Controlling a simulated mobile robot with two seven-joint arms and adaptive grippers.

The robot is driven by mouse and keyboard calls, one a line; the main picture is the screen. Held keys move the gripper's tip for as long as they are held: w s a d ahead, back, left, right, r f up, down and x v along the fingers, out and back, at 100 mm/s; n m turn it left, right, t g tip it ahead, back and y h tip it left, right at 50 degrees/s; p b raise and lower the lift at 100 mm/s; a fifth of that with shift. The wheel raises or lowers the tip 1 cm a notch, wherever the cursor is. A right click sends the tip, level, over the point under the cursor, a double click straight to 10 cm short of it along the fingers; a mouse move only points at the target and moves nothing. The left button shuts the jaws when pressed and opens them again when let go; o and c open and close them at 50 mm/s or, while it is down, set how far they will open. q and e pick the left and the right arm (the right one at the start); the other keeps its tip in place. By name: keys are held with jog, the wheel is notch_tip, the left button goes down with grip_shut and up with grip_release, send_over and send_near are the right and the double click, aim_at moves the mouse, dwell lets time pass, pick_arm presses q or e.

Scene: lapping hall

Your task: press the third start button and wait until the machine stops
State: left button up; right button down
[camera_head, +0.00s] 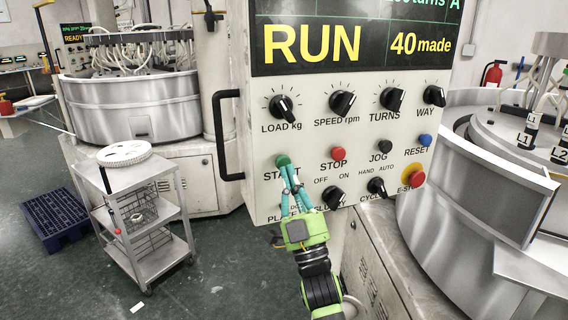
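The control panel (310,110) fills the middle of the head view. Its display (350,42) reads "RUN" and "40 made". The green start button (282,160) is at the panel's left, below the LOAD knob. My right gripper (286,176) reaches up from below, with its teal fingertips close together at the lower edge of the start button. I cannot tell whether they touch it. The gripper looks shut and holds nothing that I can see. It covers part of the labels below the button. My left gripper is not in view.
Red stop button (338,153), blue reset button (425,140) and emergency stop (412,175) share the panel. A black handle (228,135) sticks out at its left. A trolley (142,205) and a blue pallet (55,218) stand at left. Another machine (130,100) behind shows "READY".

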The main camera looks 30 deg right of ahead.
jog(key=s, duration=0.2)
jog(key=s+a+p, duration=0.1)
jog(key=s, duration=0.1)
jog(key=shift+s, duration=0.25)
dwell(1.0)
